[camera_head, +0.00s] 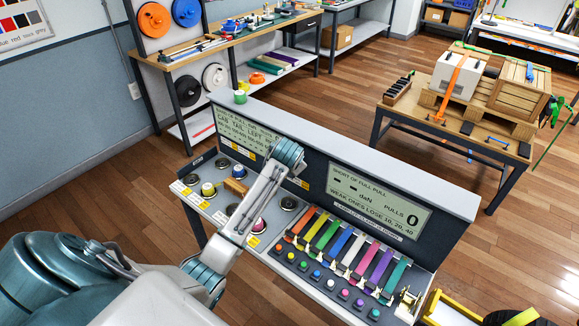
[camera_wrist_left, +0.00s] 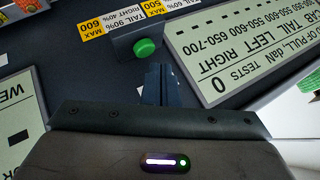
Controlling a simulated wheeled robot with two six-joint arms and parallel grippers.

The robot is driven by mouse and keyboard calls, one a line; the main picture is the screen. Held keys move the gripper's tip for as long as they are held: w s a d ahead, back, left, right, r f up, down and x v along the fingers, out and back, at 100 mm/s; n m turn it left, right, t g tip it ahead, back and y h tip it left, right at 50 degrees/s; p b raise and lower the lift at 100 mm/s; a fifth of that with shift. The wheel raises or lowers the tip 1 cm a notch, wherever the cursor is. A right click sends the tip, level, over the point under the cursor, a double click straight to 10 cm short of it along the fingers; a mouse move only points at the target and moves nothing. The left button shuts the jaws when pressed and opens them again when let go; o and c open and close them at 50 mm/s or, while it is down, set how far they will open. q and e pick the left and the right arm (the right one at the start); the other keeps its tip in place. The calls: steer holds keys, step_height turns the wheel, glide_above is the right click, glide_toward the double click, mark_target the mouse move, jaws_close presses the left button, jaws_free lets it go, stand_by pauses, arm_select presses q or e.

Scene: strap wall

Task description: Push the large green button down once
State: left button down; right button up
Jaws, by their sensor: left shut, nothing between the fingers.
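The large green button (camera_wrist_left: 145,48) shows in the left wrist view. It is round and domed and sits on a dark block on the console's dark upright face, between the two displays. In the head view my left arm's wrist covers that area, so I cannot see the button there. My left gripper (camera_wrist_left: 160,70) is shut and empty. In the left wrist view its fingertips appear just below and right of the button; I cannot tell if they touch anything. My right gripper is not in view.
The console's left display (camera_wrist_left: 240,45) and right display (camera_head: 378,203) flank the area. Coloured straps (camera_head: 345,252) and small buttons (camera_head: 330,285) line the lower shelf. A green and white object (camera_head: 240,97) stands on the console's top ledge. A table with crates (camera_head: 500,95) stands behind right.

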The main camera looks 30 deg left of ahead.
arm_select(q)
steer(key=shift+f, duration=0.2)
steer(key=shift+f, duration=0.15)
stand_by(0.3)
steer(key=shift+f, duration=0.5)
stand_by(0.4)
stand_by(0.4)
steer(key=shift+r+p, duration=0.6)
steer(key=shift+r, duration=0.25)
